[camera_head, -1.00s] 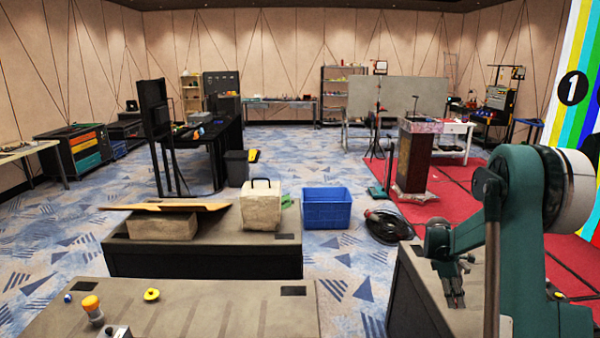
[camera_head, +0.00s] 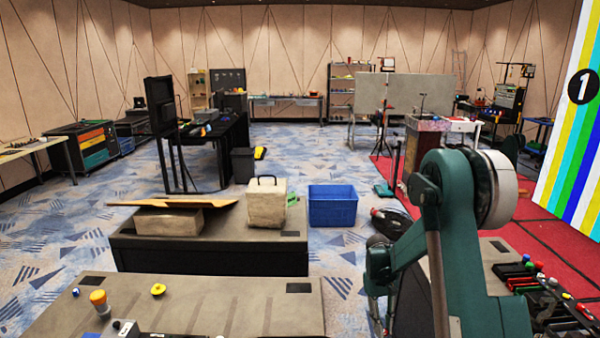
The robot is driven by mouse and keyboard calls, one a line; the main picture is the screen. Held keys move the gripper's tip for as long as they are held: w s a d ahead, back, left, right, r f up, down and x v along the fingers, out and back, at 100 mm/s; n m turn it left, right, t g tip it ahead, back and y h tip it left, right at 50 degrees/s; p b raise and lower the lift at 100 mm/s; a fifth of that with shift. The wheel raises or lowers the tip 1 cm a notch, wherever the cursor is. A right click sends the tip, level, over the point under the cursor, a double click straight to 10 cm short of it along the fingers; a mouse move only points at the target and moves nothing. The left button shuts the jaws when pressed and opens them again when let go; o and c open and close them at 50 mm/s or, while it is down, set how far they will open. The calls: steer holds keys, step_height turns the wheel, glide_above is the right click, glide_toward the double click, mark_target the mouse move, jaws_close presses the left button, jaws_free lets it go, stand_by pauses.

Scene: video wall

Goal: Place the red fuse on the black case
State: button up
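My gripper (camera_head: 381,318) hangs down beside the right-hand case, left of my green arm, over the floor gap. It is small and partly cut by the view, so its opening is unclear and I see nothing held. At the lower right, a black case or tray (camera_head: 548,308) lies on the right-hand case top and holds several small coloured parts. A small red piece (camera_head: 540,266) is among them; I cannot tell whether it is the red fuse. My arm hides part of that case top.
A front case top (camera_head: 200,310) carries an orange-topped knob (camera_head: 99,302) and a yellow knob (camera_head: 158,290). Behind it, another case (camera_head: 215,257) bears a cream box (camera_head: 266,204). A striped screen (camera_head: 570,130) is at the right.

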steer(key=s+a+f+m+y, duration=0.1)
steer(key=s+a+m, duration=0.1)
steer(key=a, duration=0.6)
steer(key=shift+s+m, duration=0.3)
steer(key=shift+s, duration=0.5)
steer(key=shift+d+f, duration=0.1)
steer(key=w+d+r+n+h, duration=0.1)
steer(key=w+d+n, duration=0.15)
steer(key=d, duration=0.45)
steer(key=w+d+r+n+h, duration=0.1)
steer(key=w+d+n, duration=0.15)
steer(key=d, duration=0.45)
steer(key=d+r+n+t+h, duration=0.1)
steer(key=d+r+n, duration=0.2)
steer(key=d, duration=1.1)
steer(key=d+r+n+t+p, duration=0.1)
steer(key=d+r+n, duration=0.3)
steer(key=d, duration=1.1)
steer(key=d+r+n+t+h+p, duration=0.1)
steer(key=d+n, duration=0.5)
steer(key=d, duration=0.9)
step_height(320, 180, up, 3)
steer(key=shift+w+d+f+t+h, duration=0.2)
steer(key=shift+w+t+h, duration=0.15)
steer(key=shift+t, duration=0.25)
steer(key=shift+f+b, duration=0.55)
steer(key=shift+f, duration=2.6)
